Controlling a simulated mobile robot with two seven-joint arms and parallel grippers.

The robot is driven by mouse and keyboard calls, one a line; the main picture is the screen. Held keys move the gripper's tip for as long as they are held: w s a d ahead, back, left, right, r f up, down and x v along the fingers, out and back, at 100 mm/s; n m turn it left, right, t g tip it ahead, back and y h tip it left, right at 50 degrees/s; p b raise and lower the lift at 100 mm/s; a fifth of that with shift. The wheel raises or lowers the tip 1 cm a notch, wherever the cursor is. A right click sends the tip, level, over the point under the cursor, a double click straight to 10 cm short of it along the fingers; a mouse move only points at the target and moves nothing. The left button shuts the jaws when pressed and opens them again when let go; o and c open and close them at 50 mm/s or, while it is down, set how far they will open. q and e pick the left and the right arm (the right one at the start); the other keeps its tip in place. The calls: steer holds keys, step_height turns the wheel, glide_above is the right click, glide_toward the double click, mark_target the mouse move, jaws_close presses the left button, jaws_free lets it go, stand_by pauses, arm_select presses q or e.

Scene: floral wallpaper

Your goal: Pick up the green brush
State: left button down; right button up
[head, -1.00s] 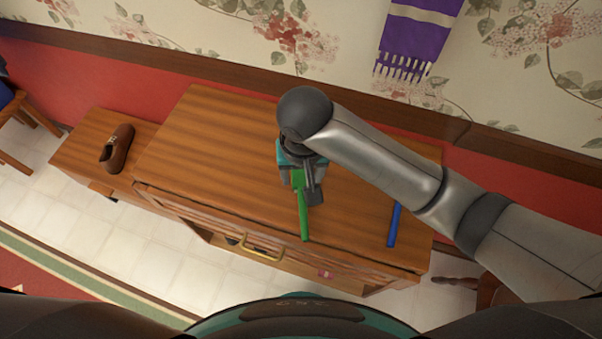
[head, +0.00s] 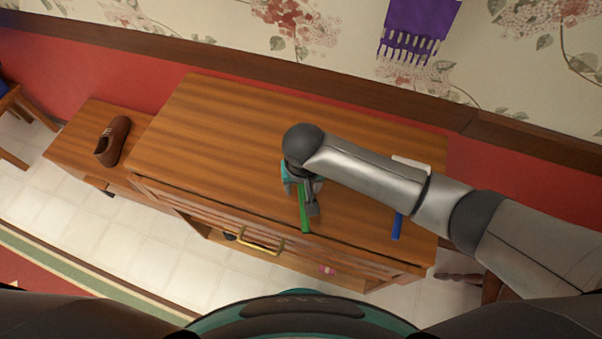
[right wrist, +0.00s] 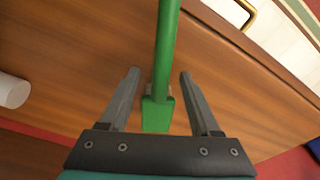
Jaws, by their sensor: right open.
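The green brush (head: 304,213) lies on the wooden cabinet top (head: 215,130), its handle pointing toward the front edge. My right gripper (head: 307,206) is over its far part and hides it in the head view. In the right wrist view the green brush (right wrist: 167,50) runs down between the two open fingers of my right gripper (right wrist: 160,85). Its wider green end lies between them, with a gap on each side. I cannot tell the height of the fingers above the top. My left gripper is not in view.
A blue-handled brush (head: 397,226) with a pale head (head: 411,165) lies to the right, partly under my right arm. A brown shoe (head: 113,141) sits on a lower wooden surface at left. The cabinet top's left half is clear.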

jaws_close()
stand_by(0.5)
